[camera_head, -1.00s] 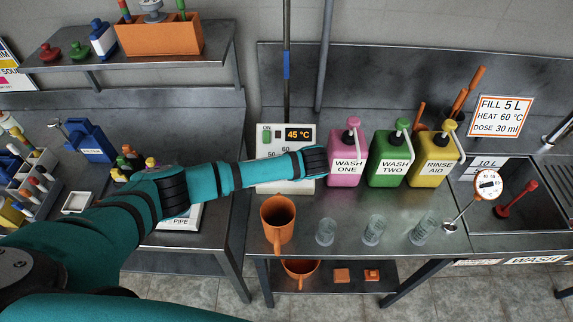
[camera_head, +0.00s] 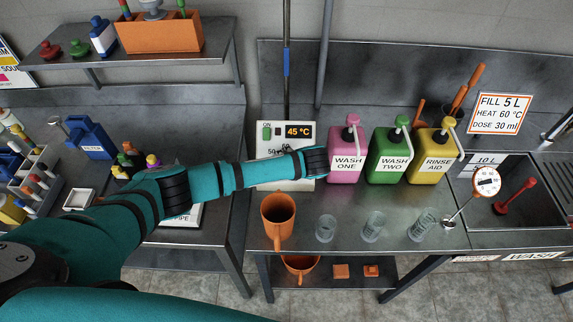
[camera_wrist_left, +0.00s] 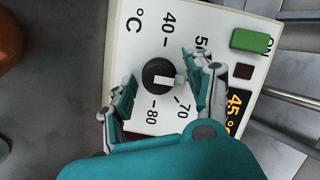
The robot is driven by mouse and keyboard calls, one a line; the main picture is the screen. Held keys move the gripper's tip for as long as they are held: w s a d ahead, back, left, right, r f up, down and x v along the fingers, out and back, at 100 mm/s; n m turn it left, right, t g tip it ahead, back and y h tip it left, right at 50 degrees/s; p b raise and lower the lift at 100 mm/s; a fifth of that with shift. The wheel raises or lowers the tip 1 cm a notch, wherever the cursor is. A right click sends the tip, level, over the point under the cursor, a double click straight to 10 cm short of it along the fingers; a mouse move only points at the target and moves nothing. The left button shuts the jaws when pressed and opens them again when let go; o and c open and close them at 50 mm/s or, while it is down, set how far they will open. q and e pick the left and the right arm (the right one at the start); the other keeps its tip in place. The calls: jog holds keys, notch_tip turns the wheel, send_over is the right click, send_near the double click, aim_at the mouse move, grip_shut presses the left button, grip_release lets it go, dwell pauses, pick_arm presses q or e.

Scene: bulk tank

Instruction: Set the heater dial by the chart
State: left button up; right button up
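A chart sign (camera_head: 499,113) at the right reads FILL 5 L, HEAT 60 °C, DOSE 30 ml. The wrist view shows the black dial (camera_wrist_left: 157,74) with its white pointer bar turned right, between the 50 and 70 marks. The 60 label is hidden there behind a finger. My left gripper (camera_wrist_left: 162,80) is open, with one finger on each side of the dial; contact is unclear. My left forearm hides the dial and gripper in the head view.
Pink (camera_head: 347,160), green (camera_head: 388,160) and yellow (camera_head: 432,162) pump bottles stand close right of my left wrist. An orange jug (camera_head: 278,218) and clear cups (camera_head: 326,229) stand in front. A green ON switch (camera_wrist_left: 250,41) sits near the display.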

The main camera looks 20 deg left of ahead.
pick_arm(q)
jog(key=v, duration=1.2)
jog(key=shift+d+f, duration=0.1)
jog(key=shift+f, duration=0.05)
dwell(0.3)
